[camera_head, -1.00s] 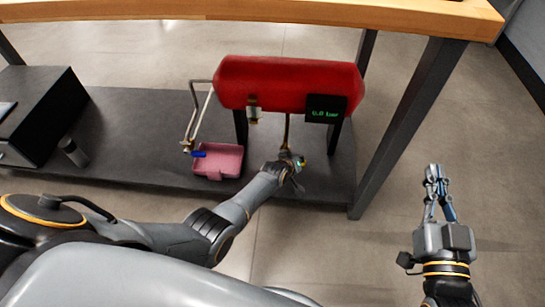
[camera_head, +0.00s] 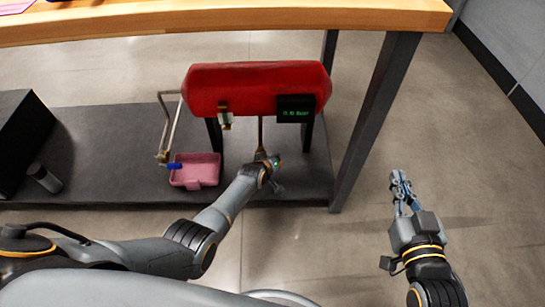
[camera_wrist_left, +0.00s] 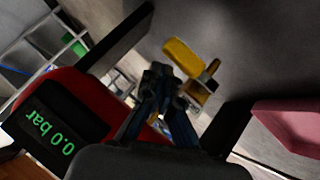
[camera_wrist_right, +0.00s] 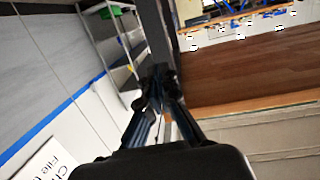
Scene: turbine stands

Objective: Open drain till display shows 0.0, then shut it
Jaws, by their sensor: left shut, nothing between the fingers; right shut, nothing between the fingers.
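A red tank (camera_head: 245,85) sits on the dark lower shelf. Its black display (camera_head: 296,109) shows green text, which reads 0.0 bar, turned over, in the left wrist view (camera_wrist_left: 50,132). A brass drain pipe (camera_head: 261,133) runs down from the tank. The drain valve's yellow handle (camera_wrist_left: 184,57) is just beyond my left fingertips in the left wrist view. My left gripper (camera_head: 275,165) is shut and empty beside the valve; contact cannot be told. My right gripper (camera_head: 400,182) is shut and empty over the floor at the right.
A pink tray (camera_head: 208,178) stands on the shelf, below a side pipe with a blue handle (camera_head: 174,166). A dark canister (camera_head: 43,177) and a black box (camera_head: 20,135) are at the left. A dark table leg (camera_head: 375,120) stands between the tank and my right gripper.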

